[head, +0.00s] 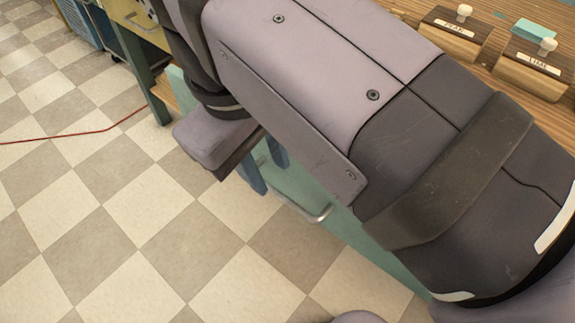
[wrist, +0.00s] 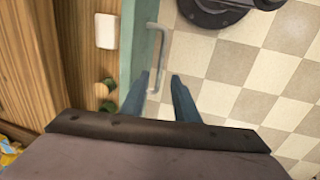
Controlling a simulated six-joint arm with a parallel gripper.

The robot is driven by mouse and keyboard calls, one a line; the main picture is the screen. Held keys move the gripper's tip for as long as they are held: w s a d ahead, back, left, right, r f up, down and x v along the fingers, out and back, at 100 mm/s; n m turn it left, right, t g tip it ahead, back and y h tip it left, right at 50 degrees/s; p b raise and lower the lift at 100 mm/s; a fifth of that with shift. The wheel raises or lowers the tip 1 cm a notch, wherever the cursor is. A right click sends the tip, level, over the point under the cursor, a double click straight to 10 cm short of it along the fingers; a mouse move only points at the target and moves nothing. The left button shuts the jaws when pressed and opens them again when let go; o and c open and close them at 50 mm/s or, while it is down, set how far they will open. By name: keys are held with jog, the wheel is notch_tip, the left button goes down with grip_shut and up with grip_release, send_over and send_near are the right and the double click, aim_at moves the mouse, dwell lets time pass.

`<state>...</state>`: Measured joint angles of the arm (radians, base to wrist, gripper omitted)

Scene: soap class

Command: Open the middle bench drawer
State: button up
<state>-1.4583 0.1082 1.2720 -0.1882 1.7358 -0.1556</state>
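A teal drawer front (wrist: 140,52) runs along the bench side in the wrist view, with a bent metal bar handle (wrist: 164,62) standing out from it. In the head view part of the teal front (head: 345,228) and the handle (head: 312,213) show below my arm. My gripper (wrist: 160,75) has two blue fingers set apart, with the near part of the handle between them in the picture. I cannot tell whether they touch it or how far above it they are. In the head view my fingers (head: 266,170) are partly hidden by my arm, which also covers much of the bench front.
The wooden bench top (head: 490,50) carries wooden blocks labelled PEAR (head: 457,30) and LIME (head: 532,62), and a teal box (head: 534,30). A yellow drawer (head: 138,22) and a blue crate (head: 78,22) are at upper left. The tiled floor (head: 130,215) is open, with a red cord (head: 75,138).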

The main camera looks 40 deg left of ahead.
aim_at(277, 193)
jog(key=f+b, duration=0.1)
jog(key=f, duration=0.2)
jog(key=w+f+b, duration=0.1)
jog(key=f+b, duration=0.1)
jog(key=f, duration=0.1)
jog(key=shift+w+f, duration=0.1)
jog(key=shift+f, duration=0.05)
grip_shut()
